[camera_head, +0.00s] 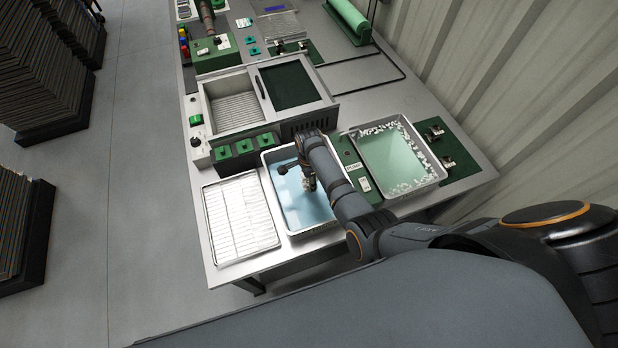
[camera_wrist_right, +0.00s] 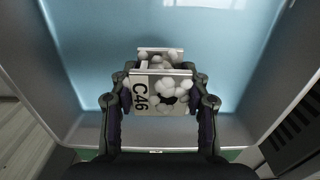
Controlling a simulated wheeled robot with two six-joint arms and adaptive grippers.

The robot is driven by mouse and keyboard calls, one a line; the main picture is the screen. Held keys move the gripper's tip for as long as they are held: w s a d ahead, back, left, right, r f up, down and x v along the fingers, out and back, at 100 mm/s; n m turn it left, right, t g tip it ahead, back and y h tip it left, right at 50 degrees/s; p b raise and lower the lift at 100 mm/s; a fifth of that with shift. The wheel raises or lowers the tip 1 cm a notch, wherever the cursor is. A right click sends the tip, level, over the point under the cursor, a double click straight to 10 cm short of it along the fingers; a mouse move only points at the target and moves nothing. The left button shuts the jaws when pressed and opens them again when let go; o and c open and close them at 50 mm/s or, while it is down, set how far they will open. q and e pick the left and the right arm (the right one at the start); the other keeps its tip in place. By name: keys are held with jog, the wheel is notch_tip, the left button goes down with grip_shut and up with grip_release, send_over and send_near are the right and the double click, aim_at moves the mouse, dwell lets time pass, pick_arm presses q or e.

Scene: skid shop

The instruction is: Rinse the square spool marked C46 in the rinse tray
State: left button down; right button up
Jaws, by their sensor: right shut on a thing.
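The square spool marked C46 (camera_wrist_right: 150,95) is pale, with white foam clumps on its faces and a dark hole in its near face. My right gripper (camera_wrist_right: 160,98) is shut on it, a finger on each side. In the right wrist view it hangs over the blue water of the rinse tray (camera_wrist_right: 250,125); I cannot tell whether it touches the water. In the head view the rinse tray (camera_head: 330,224) is the grey tray with blue liquid, and my right gripper (camera_head: 306,182) is over it, partly hidden by my arm. My left gripper is not in view.
A tray of greenish sudsy liquid (camera_head: 438,176) stands to the right, past a green strip. A wire drying rack (camera_head: 240,218) lies left of the rinse tray. A row of green blocks (camera_head: 245,146) and a lidded basin (camera_head: 238,103) are behind.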

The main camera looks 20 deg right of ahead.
notch_tip(320, 180, down, 4)
jog(key=shift+w+b, duration=0.1)
jog(key=shift+b, duration=1.1)
jog(key=shift+f+b, duration=0.75)
jog(key=shift+f, duration=0.2)
jog(key=shift+f, duration=0.3)
jog(key=shift+w+b, duration=0.45)
jog(key=shift+b, duration=0.15)
jog(key=shift+w, duration=0.45)
jog(key=shift+r, duration=0.1)
